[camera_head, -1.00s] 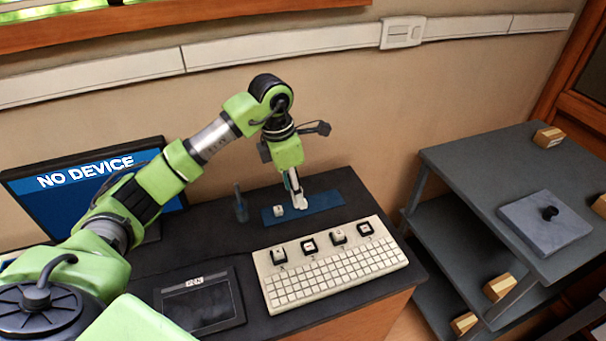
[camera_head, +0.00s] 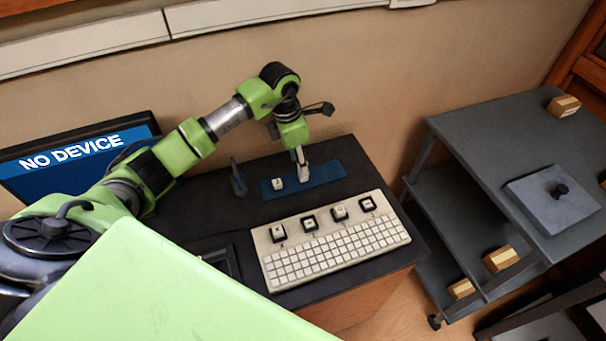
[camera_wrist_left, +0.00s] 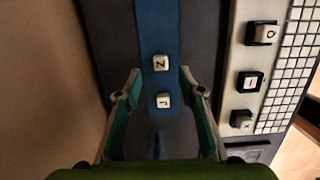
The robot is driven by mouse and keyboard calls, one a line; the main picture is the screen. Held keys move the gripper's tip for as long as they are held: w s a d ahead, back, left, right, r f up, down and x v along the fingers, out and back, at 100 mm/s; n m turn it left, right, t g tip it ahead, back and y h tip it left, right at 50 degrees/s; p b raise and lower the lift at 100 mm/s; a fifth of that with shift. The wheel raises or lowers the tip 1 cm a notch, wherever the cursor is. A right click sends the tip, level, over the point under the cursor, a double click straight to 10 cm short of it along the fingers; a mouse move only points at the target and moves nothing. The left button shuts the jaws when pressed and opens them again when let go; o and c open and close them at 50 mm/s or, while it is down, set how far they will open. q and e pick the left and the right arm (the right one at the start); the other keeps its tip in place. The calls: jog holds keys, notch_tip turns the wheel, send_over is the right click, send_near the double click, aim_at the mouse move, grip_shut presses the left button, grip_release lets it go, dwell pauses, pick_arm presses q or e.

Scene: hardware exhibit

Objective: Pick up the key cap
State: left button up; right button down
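Two white key caps lie on a blue strip (camera_head: 325,173). The left wrist view shows one marked Z (camera_wrist_left: 161,63) and one that looks like J or L (camera_wrist_left: 163,100). One white cap (camera_head: 277,184) shows on the strip's left part in the head view. My left gripper (camera_head: 303,172) points down over the strip, to the right of that cap. In the left wrist view its fingers (camera_wrist_left: 160,80) are spread apart, with the J-like cap between them and Z around the fingertips' level. Neither finger visibly touches a cap. My right gripper is out of view.
A white keyboard (camera_head: 335,247) with several large caps along its back edge stands in front of the strip. A dark upright object (camera_head: 238,180) stands left of the strip. A monitor (camera_head: 80,160) is at the left, a grey shelf unit (camera_head: 490,150) at the right.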

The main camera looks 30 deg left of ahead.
pick_arm(q)
jog(key=shift+d+f+p, duration=0.15)
jog(key=shift+f+p, duration=0.15)
jog(key=shift+f, duration=0.1)
jog(key=f, duration=0.2)
jog(key=f+p, duration=0.1)
jog(key=shift+w+d+f, duration=0.2)
jog(key=shift+w+f, duration=0.05)
jog(key=shift+f, duration=0.35)
jog(key=c, duration=0.8)
